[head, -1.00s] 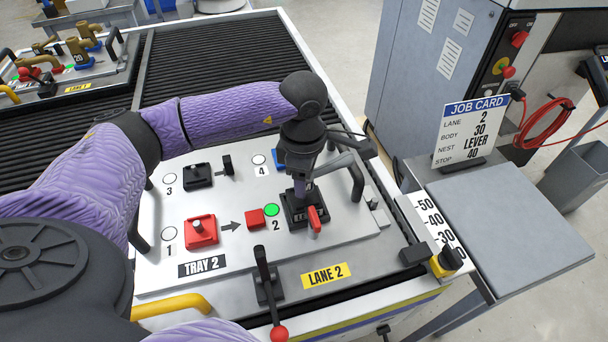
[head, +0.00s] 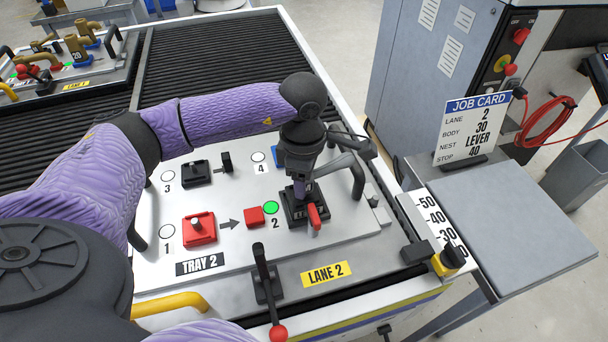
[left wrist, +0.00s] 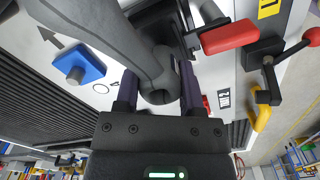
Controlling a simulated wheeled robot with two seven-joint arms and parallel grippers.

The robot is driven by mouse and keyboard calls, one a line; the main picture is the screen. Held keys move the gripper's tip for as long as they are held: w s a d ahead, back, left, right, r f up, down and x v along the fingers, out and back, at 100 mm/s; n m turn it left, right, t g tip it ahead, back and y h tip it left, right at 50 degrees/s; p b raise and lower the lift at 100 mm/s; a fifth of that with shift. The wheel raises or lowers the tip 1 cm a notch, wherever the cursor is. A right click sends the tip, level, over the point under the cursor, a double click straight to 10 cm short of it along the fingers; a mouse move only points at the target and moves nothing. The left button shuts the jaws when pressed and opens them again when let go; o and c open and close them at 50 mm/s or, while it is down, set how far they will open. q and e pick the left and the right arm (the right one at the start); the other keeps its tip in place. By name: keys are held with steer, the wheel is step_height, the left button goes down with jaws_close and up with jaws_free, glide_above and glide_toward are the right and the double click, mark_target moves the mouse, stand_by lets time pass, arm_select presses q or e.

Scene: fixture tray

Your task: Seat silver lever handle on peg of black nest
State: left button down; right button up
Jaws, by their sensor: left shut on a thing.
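The black nest (head: 293,213) stands on tray 2 beside the lit green ring marked 2, with a red clamp lever (head: 314,216) at its front. My left gripper (head: 302,192) points down right over it, its fingers low at the nest. It is shut on the silver lever handle (head: 336,165), whose arm sticks out to the right. In the left wrist view the handle (left wrist: 115,45) runs from the top left to its round hub between the purple fingers. The nest (left wrist: 157,17) shows partly behind it. The peg is hidden, so I cannot tell whether the hub sits on it. My right gripper is out of view.
A red nest (head: 200,231) with a peg, a small red block (head: 254,217) and a black nest (head: 196,173) are on the same tray. A blue nest (head: 279,156) is close behind my gripper. A tray handle (head: 357,178) rises to the right. The job card (head: 474,130) stands at the right.

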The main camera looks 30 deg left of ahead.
arm_select(q)
steer(key=shift+f+b, duration=0.5)
steer(key=shift+f, duration=0.2)
steer(key=shift+c, duration=0.6)
jaws_free()
step_height(320, 180, up, 10)
steer(key=p, duration=0.1)
steer(key=shift+p, duration=0.4)
